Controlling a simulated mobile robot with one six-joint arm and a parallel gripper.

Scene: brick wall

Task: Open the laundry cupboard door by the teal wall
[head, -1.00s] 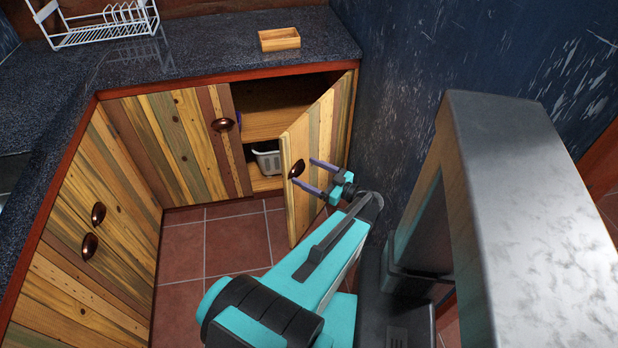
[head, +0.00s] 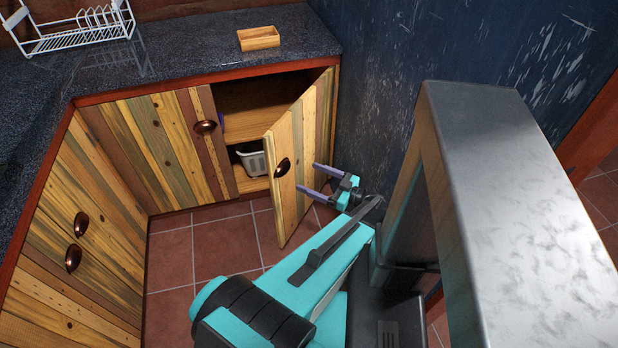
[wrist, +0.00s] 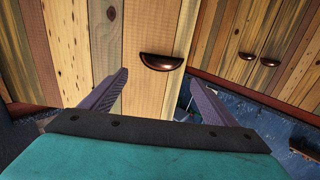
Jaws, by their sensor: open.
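The cupboard door (head: 291,208) of striped wooden planks stands partly open, swung out beside the dark blue, scuffed wall (head: 385,75). Its dark bronze cup handle (head: 282,167) is near the door's free edge. My gripper (head: 308,178) is open and empty, with its purple fingers pointing at the door face just right of the handle, apart from it. In the wrist view the handle (wrist: 161,61) lies ahead of the gap between the spread fingers (wrist: 158,80). The cupboard's inside shows a shelf (head: 250,124) and a pale basket (head: 252,160).
A closed door (head: 150,150) with its own handle (head: 205,126) is left of the opening. More wooden fronts (head: 70,240) line the left. A small wooden tray (head: 258,40) and a white dish rack (head: 75,30) stand on the dark counter. Red floor tiles (head: 225,245) are bare.

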